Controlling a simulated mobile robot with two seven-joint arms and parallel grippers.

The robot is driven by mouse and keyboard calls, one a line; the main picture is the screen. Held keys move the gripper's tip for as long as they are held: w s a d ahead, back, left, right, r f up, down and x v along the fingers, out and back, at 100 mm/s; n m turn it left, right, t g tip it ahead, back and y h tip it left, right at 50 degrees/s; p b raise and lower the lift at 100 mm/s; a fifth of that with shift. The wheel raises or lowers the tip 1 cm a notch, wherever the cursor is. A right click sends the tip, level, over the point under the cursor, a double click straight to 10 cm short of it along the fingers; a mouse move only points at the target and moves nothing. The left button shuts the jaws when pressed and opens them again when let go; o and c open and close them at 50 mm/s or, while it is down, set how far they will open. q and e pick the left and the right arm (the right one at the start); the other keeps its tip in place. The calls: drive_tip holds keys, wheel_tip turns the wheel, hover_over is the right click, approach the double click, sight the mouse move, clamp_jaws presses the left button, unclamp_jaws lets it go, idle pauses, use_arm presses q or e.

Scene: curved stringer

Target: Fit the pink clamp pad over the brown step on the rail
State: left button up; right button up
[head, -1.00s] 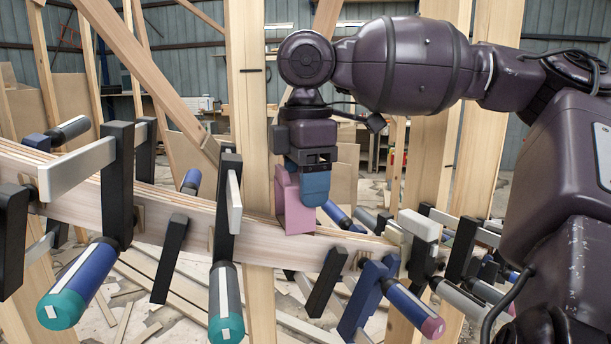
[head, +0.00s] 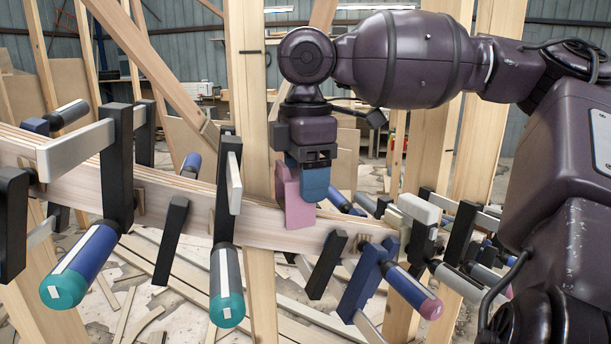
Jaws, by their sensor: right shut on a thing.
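The pink clamp pad (head: 298,208) is at the middle of the head view, upright against the curved wooden rail (head: 255,222). Its lower part overlaps the rail's near face, and its upper part stands above the rail's top edge. My right gripper (head: 309,180) points down from above and is shut on the pad, with a blue finger in front of the pad's upper part. I cannot make out the brown step at the pad; it may be hidden behind the pad and gripper. Whether the pad touches the rail is unclear. My left gripper is not in view.
Several bar clamps grip the rail on both sides, such as a teal-ended blue clamp handle (head: 82,265) at left and a blue clamp (head: 370,280) at right. An upright wooden post (head: 262,120) stands behind the pad. Loose boards litter the floor.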

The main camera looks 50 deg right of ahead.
drive_tip(key=shift+f, duration=0.1)
drive_tip(key=shift+f, duration=1.2)
drive_tip(key=shift+f, duration=0.25)
drive_tip(key=shift+f, duration=0.3)
drive_tip(key=o, duration=0.9)
drive_tip(key=shift+o, duration=0.2)
wheel_tip(320, 180, up, 11)
drive_tip(key=shift+f, duration=0.1)
